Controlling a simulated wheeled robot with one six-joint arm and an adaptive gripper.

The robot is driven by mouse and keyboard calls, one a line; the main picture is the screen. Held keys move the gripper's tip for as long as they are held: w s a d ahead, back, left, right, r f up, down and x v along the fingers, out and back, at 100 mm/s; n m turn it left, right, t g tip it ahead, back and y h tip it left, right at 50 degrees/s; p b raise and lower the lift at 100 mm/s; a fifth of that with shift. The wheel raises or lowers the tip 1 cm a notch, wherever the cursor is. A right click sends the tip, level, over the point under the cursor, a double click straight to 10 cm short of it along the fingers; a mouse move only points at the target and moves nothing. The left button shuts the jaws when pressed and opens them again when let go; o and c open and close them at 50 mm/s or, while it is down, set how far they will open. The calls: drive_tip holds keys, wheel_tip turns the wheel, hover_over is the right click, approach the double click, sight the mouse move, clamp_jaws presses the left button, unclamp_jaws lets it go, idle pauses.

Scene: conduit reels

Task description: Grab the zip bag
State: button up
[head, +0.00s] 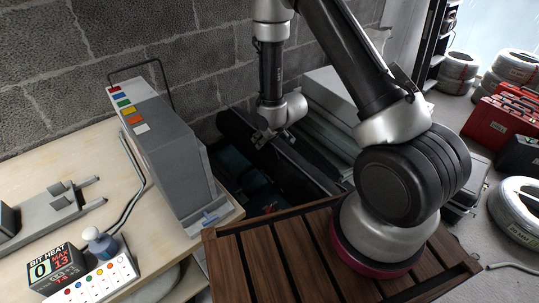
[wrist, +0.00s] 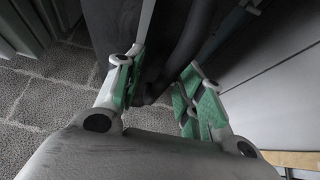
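My gripper (head: 268,136) hangs behind the wooden slatted surface, over a dark open-topped shape (head: 285,165) with bluish things inside. I cannot tell for sure whether this dark shape is the zip bag; it is in shadow and partly hidden by my arm and the grey machine. In the wrist view, my gripper (wrist: 160,88) shows two fingers with green pads standing apart. A dark, curved, strap-like piece (wrist: 190,45) shows between and beyond them. I cannot tell whether the fingers touch it.
A grey machine with coloured buttons (head: 165,140) stands on the pale workbench (head: 125,190) at left. Brown slats (head: 265,260) lie in front. A block wall (head: 180,45) is behind. Red cases (head: 500,120) and wrapped coils (head: 518,205) stand at right.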

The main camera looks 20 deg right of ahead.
drive_tip(key=shift+c, duration=0.5)
clamp_jaws()
drive_tip(key=shift+w+r, duration=0.1)
drive_tip(key=shift+r, duration=0.05)
